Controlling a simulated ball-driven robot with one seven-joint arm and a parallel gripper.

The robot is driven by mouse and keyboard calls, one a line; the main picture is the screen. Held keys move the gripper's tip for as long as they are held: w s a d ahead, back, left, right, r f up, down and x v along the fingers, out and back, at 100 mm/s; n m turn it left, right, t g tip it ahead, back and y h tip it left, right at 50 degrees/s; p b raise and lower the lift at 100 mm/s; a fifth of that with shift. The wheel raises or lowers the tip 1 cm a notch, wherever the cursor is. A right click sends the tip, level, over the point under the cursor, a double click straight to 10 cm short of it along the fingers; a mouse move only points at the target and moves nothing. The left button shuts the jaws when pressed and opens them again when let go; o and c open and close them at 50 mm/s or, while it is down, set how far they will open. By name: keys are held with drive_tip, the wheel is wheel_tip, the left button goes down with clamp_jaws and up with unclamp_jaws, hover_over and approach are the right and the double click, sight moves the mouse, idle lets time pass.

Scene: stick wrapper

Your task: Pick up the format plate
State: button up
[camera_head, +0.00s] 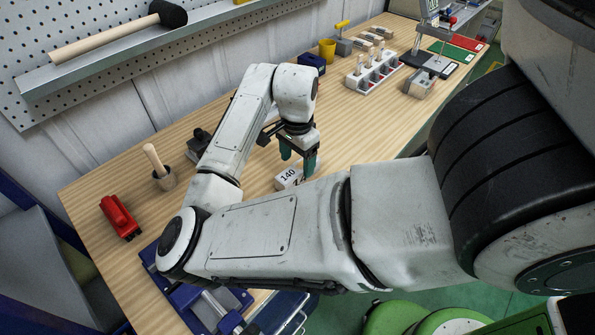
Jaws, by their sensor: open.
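The format plate (287,178) is a small pale block marked "140" on the wooden bench. My arm partly hides its lower side. My gripper (298,163) points down with its green fingertips just above and behind the plate. The fingers are apart, with no object visible between them. I cannot tell whether a fingertip touches the plate.
A white rack (374,74) with several pegs stands farther back. A blue vise-like device (205,305) is at the front. Bench right of my gripper is clear.

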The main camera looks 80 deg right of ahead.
sight(298, 167)
drive_tip(key=shift+s+f, duration=0.15)
drive_tip(key=shift+f, duration=1.65)
drive_tip(key=shift+c, duration=0.4)
clamp_jaws()
drive_tip(key=shift+r, duration=0.1)
drive_tip(key=shift+r, duration=0.45)
drive_tip(key=w+a+r+b, duration=0.1)
drive_tip(key=a+r+b, duration=0.2)
drive_tip(key=a+r, duration=0.9)
drive_tip(key=shift+w+a, duration=0.3)
drive_tip(key=shift+a, duration=0.7)
